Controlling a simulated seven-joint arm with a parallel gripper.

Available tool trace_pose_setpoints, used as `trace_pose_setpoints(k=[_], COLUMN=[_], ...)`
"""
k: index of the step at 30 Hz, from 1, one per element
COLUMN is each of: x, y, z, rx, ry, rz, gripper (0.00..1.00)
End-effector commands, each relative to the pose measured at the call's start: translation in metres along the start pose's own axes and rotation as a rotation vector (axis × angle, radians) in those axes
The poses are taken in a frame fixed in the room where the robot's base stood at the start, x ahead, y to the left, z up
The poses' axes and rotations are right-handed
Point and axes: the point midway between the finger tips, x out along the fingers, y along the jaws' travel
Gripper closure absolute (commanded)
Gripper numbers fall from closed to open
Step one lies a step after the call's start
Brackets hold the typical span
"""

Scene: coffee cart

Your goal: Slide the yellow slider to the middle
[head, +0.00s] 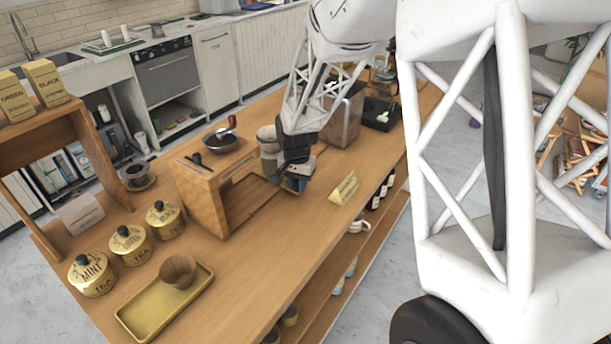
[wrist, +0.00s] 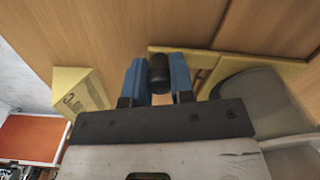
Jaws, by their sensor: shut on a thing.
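In the wrist view, my gripper (wrist: 158,76) has its two blue fingers on either side of a short black cylindrical knob (wrist: 158,70). A flat yellow piece (wrist: 232,57) lies along the wooden surface just behind the knob and runs to the right; it looks like the yellow slider. I cannot tell how the knob joins it, as the fingers and gripper body hide the lower part. In the head view, my gripper (head: 295,181) is low over the counter, right of the wooden box stand, and the slider is mostly hidden behind it.
A folded yellow sign (head: 343,188) stands close to the right of my gripper and shows in the wrist view (wrist: 85,92). A grey rounded container (wrist: 250,100) is close on the other side. The wooden stand (head: 205,195) is to the left.

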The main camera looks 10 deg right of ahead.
Motion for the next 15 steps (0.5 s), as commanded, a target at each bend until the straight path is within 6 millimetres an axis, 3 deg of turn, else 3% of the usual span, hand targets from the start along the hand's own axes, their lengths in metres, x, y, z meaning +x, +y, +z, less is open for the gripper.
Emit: trace_pose_setpoints(k=[15], x=[-0.0008], y=[-0.0026], z=[0.0095], rx=[0.0], ry=[0.001], rz=[-0.001], gripper=[1.0])
